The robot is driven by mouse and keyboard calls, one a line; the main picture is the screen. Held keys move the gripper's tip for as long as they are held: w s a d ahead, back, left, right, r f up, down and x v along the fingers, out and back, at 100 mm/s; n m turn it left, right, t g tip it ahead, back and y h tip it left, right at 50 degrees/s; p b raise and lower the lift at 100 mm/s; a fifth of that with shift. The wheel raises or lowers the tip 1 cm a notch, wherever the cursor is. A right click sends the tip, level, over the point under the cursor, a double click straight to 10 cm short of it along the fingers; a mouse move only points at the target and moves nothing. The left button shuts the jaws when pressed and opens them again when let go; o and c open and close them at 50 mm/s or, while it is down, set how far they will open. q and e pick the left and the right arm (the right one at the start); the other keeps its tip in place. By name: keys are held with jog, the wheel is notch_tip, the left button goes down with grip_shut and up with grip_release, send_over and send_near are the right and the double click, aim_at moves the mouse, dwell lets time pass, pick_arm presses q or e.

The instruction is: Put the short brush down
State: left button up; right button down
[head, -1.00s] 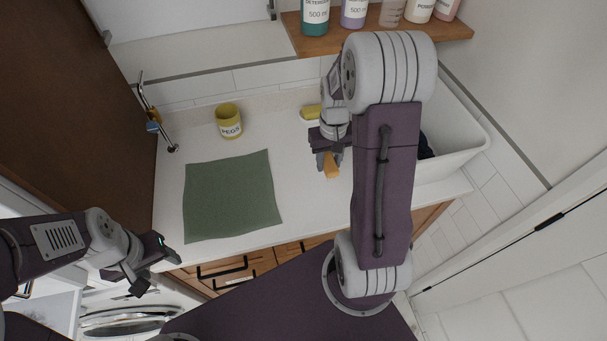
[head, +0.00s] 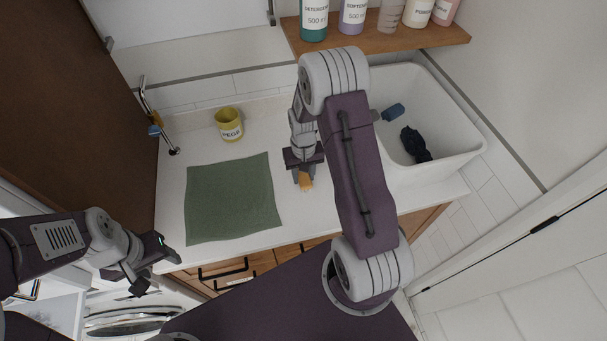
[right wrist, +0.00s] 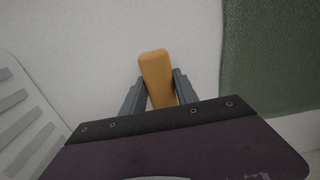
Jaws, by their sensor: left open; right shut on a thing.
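The short brush, an orange-tan block (head: 306,183), is between the fingers of my right gripper (head: 303,171), over the white counter to the right of the green cloth. In the right wrist view the brush (right wrist: 156,68) sticks out past both fingertips, with the cloth off to its right. The gripper is shut on it. Its bristles are hidden, and I cannot tell whether it touches the counter. My left gripper (head: 150,265) is open and empty, in front of the counter's front edge at the lower left.
The green cloth (head: 232,200) lies flat on the counter (head: 290,220). A yellow pegs cup (head: 229,125) stands behind it. A white basin (head: 455,150) at the right holds a dark cloth (head: 414,145) and a blue item (head: 393,112). Several bottles stand on a wooden shelf (head: 400,41).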

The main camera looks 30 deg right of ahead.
jog(key=shift+f, duration=0.15)
jog(key=c, duration=0.9)
grip_release()
jog(key=shift+c, duration=0.2)
